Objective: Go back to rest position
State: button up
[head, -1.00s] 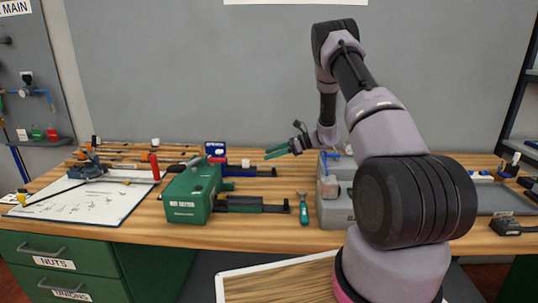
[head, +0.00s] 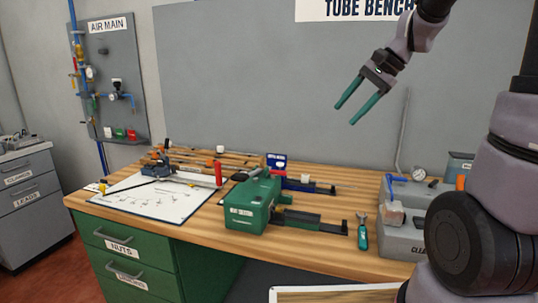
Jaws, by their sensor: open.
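My gripper (head: 362,101) is raised high above the bench, in front of the grey wall panel. Its two green fingers are apart with nothing between them, pointing down and to the left. My arm comes in from the right edge, and part of it is outside the picture. The wooden bench (head: 215,229) lies below, clear of the gripper.
A green nut setter (head: 248,200) stands mid-bench, with a green-handled wrench (head: 362,233) to its right. A white sheet (head: 165,200) lies at the left.

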jog(key=s+d+r+n+t+h, duration=0.2)
jog(key=s+n, duration=0.1)
jog(key=s, duration=0.4)
jog(key=s+d+r+n+t+h, duration=0.1)
jog(key=s+r+n+t+h, duration=0.1)
jog(key=s, duration=0.6)
jog(key=shift+d+r+n+t+h, duration=0.15)
jog(key=shift+d+n+t+h, duration=0.15)
jog(key=shift+d+n, duration=0.1)
